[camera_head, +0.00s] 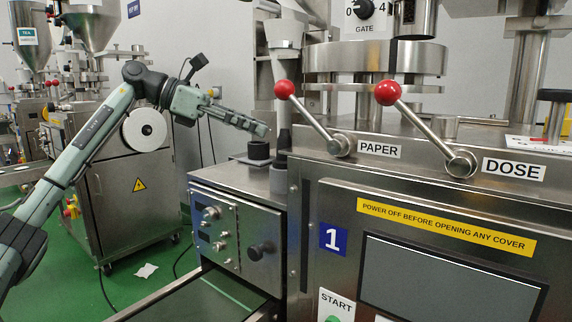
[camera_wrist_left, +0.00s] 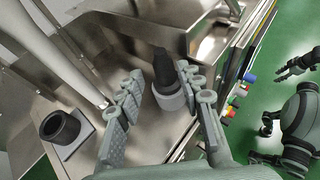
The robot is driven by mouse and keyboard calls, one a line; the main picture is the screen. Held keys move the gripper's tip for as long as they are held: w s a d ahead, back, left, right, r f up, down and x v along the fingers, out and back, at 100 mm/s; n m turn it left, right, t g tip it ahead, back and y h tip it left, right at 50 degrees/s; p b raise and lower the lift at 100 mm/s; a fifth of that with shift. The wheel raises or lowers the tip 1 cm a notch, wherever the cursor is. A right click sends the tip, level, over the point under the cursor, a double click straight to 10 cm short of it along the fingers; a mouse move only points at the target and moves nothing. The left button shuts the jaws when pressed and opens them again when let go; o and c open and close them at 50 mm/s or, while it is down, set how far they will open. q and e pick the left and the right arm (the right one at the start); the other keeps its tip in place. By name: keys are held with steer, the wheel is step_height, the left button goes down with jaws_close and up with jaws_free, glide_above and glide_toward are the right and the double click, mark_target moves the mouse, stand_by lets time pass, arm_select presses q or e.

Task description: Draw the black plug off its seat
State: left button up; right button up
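The black plug (camera_head: 284,139) is a dark tapered piece standing upright on a pale round seat (camera_head: 279,163), beside the machine housing. In the left wrist view the plug (camera_wrist_left: 162,68) rises from the pale seat (camera_wrist_left: 170,101). My left gripper (camera_head: 266,129) comes in from the left at the height of the plug's upper part. In the left wrist view its fingers (camera_wrist_left: 160,80) are apart, with the plug showing between them. They hold nothing that I can see, and I cannot tell whether either finger touches the plug.
A short black hollow cylinder (camera_head: 258,151) stands on a small plate left of the plug; it also shows in the left wrist view (camera_wrist_left: 60,127). Two levers with red knobs (camera_head: 285,89) (camera_head: 388,92) rise to the right. A steel funnel spout hangs above and behind the plug.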

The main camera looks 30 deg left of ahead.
mark_target(285, 161)
arm_select(q)
steer(key=x, duration=0.5)
steer(key=shift+w+d+f+p, duration=0.1)
steer(key=shift+d+f+p, duration=0.1)
steer(key=shift+d+p, duration=0.15)
jaws_close()
